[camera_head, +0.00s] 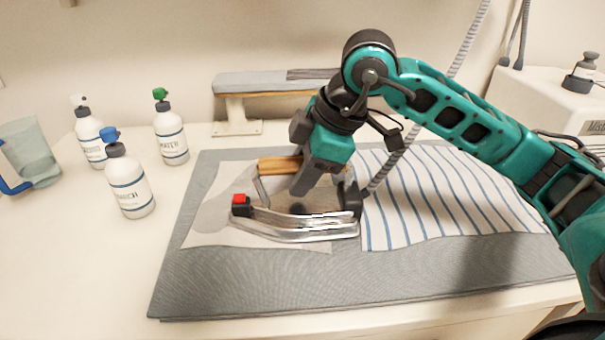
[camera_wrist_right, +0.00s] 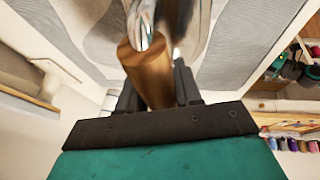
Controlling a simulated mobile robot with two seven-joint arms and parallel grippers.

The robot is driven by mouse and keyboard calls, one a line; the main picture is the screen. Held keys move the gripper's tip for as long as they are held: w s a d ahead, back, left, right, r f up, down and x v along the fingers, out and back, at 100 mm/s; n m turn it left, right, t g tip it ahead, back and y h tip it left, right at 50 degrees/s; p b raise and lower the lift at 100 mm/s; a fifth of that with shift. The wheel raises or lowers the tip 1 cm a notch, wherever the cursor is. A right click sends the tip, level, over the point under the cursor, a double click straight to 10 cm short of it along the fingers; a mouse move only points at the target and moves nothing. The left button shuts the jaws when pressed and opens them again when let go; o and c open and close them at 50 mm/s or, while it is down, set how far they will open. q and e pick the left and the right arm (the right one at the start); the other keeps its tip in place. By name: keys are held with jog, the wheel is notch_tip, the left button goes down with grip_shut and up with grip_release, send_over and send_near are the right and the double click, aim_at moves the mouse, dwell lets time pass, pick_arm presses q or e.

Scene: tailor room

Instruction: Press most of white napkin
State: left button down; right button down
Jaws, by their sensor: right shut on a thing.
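The white napkin (camera_head: 207,228) lies flat on a grey pressing mat (camera_head: 250,290), with its left and front parts showing. A silver iron (camera_head: 290,229) with a wooden handle (camera_head: 280,164) rests on or just over the napkin and hides its middle. My right gripper (camera_head: 303,178) is shut on the iron's handle, which also shows between the fingers in the right wrist view (camera_wrist_right: 150,75). I cannot tell in the head view whether the soleplate touches the cloth. My left gripper is not in view.
A blue-striped cloth (camera_head: 440,205) lies on the mat to the right. Several bottles (camera_head: 130,183) and a clear jug (camera_head: 30,152) stand at the left. A small sleeve board (camera_head: 240,105) stands behind. A grey cord (camera_head: 400,155) rises from the iron.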

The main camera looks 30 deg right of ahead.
jog(key=w+d, duration=0.2)
jog(key=w, duration=0.3)
jog(key=shift+w+d+p, duration=0.25)
jog(key=shift+d+p, duration=0.05)
jog(key=shift+p, duration=0.15)
dwell(0.6)
jog(key=shift+r, duration=0.1)
dwell(0.3)
jog(key=w+d+p, duration=0.3)
jog(key=w+d, duration=0.1)
jog(key=w, duration=0.5)
jog(key=shift+d, duration=0.15)
dwell(1.6)
dwell(0.4)
jog(key=w+a+p, duration=0.3)
jog(key=a, duration=0.4)
jog(key=shift+w+a, duration=0.3)
dwell(1.2)
jog(key=shift+r, duration=0.1)
